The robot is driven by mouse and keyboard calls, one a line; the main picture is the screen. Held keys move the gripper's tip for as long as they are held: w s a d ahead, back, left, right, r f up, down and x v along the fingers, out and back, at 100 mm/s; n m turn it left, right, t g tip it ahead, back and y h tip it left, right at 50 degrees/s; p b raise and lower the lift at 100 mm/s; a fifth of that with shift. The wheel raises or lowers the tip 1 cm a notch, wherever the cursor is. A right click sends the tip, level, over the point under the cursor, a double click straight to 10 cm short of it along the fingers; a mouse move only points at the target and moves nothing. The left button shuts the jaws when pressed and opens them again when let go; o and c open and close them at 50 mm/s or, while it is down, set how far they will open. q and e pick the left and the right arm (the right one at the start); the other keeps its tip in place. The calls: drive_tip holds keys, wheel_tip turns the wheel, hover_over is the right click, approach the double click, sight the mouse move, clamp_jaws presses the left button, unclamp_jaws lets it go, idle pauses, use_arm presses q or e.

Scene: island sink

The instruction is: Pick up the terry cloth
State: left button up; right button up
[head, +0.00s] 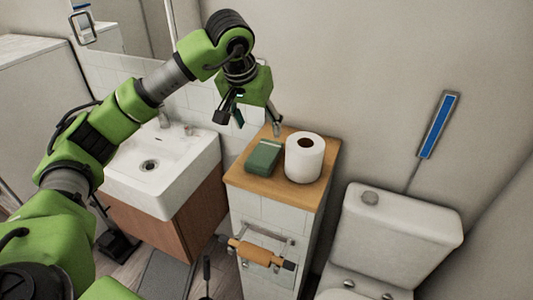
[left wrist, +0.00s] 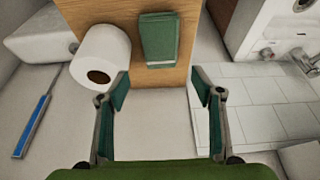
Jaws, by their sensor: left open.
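The terry cloth looks like a folded green block (head: 264,157) lying on the wooden top of a narrow tiled ledge, beside a paper roll. It also shows in the left wrist view as a green folded cloth (left wrist: 160,38) at the top middle. My left gripper (head: 257,122) is above the back of the ledge, apart from the cloth. In the left wrist view its two fingers (left wrist: 160,92) are spread wide with nothing between them, and the cloth lies beyond the fingertips. My right gripper is in neither view.
A toilet paper roll (head: 305,158) stands upright just right of the cloth on the wooden top (head: 302,197). A white sink (head: 165,180) is to the left, a toilet (head: 395,232) to the right. The wall rises close behind the ledge. A roll holder (head: 262,253) sticks out in front.

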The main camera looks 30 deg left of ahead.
use_arm(q)
drive_tip(key=p, duration=0.1)
hover_over(264, 151)
drive_tip(key=s, duration=0.2)
wheel_tip(264, 151, down, 7)
drive_tip(key=shift+w+d+f, duration=0.1)
drive_tip(key=shift+d+f, duration=0.05)
drive_tip(key=shift+w+f+p, duration=0.1)
drive_tip(key=shift+f+p, duration=0.4)
drive_tip(key=shift+p, duration=0.05)
drive_tip(key=p+x, duration=0.1)
drive_tip(key=x, duration=0.2)
drive_tip(key=shift+f, duration=0.3)
drive_tip(key=shift+w+f, duration=0.15)
drive_tip(key=shift+f, duration=0.25)
drive_tip(key=c, duration=0.9)
